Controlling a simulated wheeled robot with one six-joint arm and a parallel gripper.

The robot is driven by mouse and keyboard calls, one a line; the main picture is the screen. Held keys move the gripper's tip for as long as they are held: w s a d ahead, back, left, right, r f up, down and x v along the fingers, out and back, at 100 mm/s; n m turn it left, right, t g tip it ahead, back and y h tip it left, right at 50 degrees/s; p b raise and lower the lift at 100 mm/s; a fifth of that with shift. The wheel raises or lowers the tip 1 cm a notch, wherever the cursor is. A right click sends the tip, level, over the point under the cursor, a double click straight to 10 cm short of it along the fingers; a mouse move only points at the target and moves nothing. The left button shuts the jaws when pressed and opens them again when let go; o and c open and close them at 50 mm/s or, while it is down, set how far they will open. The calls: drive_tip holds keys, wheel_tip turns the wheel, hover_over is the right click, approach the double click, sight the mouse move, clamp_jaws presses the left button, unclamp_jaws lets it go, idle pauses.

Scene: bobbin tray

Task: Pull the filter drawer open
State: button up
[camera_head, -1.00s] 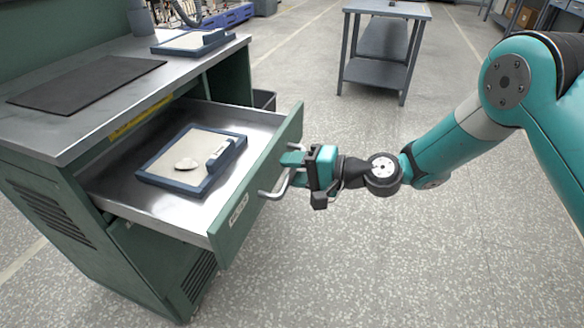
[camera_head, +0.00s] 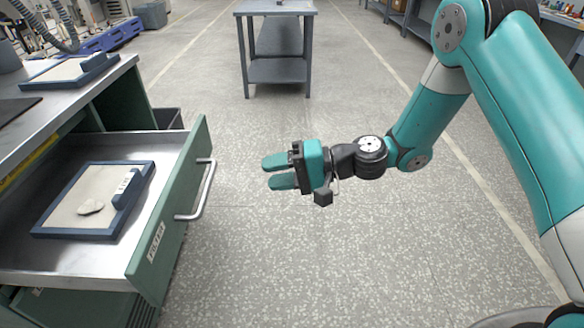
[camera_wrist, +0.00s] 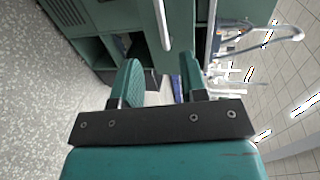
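The green filter drawer (camera_head: 172,215) stands pulled out of the cabinet in the head view, with its inside showing. Its label reads FILTER. Its silver bar handle (camera_head: 205,190) is on the front face and is free of my gripper. My gripper (camera_head: 268,174) is to the right of the handle, with a clear gap between them. Its two teal fingers are apart and nothing is between them. In the wrist view, the open fingers (camera_wrist: 160,82) point toward the cabinet, and a silver bar handle (camera_wrist: 162,22) shows beyond them.
A blue-rimmed tray (camera_head: 78,232) with a pale lump lies in the drawer. A similar tray (camera_head: 70,70) rests on the cabinet top. A grey table (camera_head: 276,70) stands at the back. The speckled floor around my gripper is clear.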

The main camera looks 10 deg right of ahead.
drive_tip(key=shift+v, duration=1.55)
drive_tip(key=s+r+n+g+h, duration=0.3)
drive_tip(key=s+r+n+h, duration=0.25)
drive_tip(key=s+r, duration=0.2)
drive_tip(key=s+d+r+n+t+h, duration=0.1)
drive_tip(key=s+d+r+h, duration=0.25)
drive_tip(key=s, duration=0.35)
drive_tip(key=s+d+r+n+h, duration=0.2)
drive_tip(key=s+d, duration=0.3)
drive_tip(key=s, duration=0.2)
wheel_tip(320, 180, up, 20)
drive_tip(key=p, duration=2)
drive_tip(key=shift+s+d+h, duration=0.2)
drive_tip(key=shift+d+h, duration=0.1)
drive_tip(key=shift+d, duration=0.05)
drive_tip(key=shift+f, duration=0.15)
